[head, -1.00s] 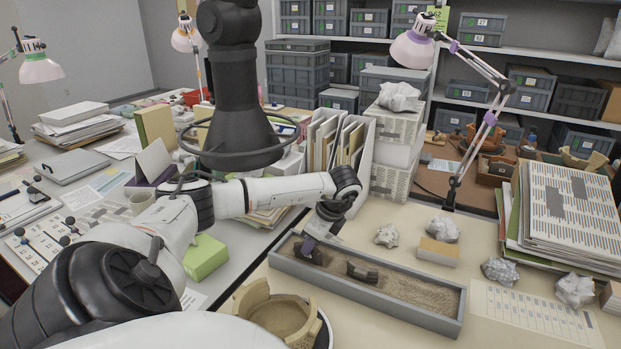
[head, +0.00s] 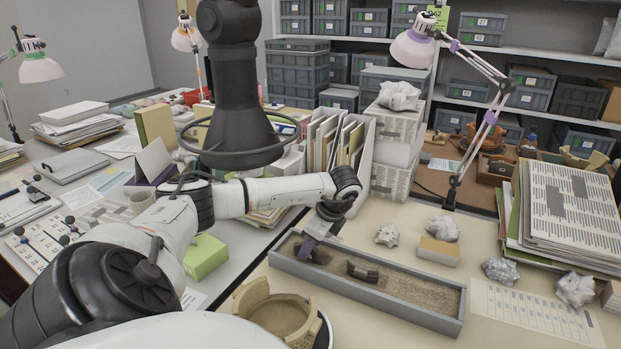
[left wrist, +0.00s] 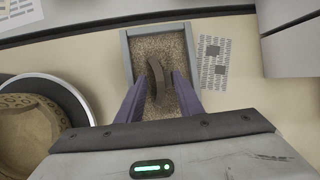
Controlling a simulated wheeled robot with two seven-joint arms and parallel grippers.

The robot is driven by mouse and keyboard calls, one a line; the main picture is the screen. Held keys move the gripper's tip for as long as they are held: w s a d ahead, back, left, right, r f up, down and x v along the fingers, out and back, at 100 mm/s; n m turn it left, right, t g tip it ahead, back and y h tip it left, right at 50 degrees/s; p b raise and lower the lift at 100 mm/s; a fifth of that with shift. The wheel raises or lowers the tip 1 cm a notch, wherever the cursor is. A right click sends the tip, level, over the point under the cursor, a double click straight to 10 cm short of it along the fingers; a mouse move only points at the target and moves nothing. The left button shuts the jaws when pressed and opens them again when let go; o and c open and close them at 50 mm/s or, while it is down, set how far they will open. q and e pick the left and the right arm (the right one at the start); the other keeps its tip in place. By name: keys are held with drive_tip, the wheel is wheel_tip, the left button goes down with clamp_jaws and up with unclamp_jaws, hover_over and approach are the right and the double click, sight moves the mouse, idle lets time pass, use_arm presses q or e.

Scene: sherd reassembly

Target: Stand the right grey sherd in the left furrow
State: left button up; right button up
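A sand tray (head: 395,308) with a grey rim holds two dark grey curved sherds. One sherd (head: 319,257) stands in the sand near the tray's left end, partly hidden by my left gripper (head: 308,247). The other sherd (head: 362,271) stands in the sand to its right, clear of the gripper. In the left wrist view, the sherd (left wrist: 157,80) at the left end is between the two purple fingers of the left gripper (left wrist: 159,92), with a gap on each side. The left gripper is open around it. The furrows are hard to make out. My right gripper is not in view.
A tan broken bowl (head: 280,315) stands in front of the tray. Crumpled white lumps (head: 387,236) and a tan block (head: 438,251) lie behind it. Upright folders (head: 338,140) stand behind the gripper. The sand at the tray's right is bare.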

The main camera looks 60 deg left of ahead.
use_arm(q)
drive_tip(key=v, duration=1)
drive_tip(key=shift+r, duration=0.15)
idle(0.4)
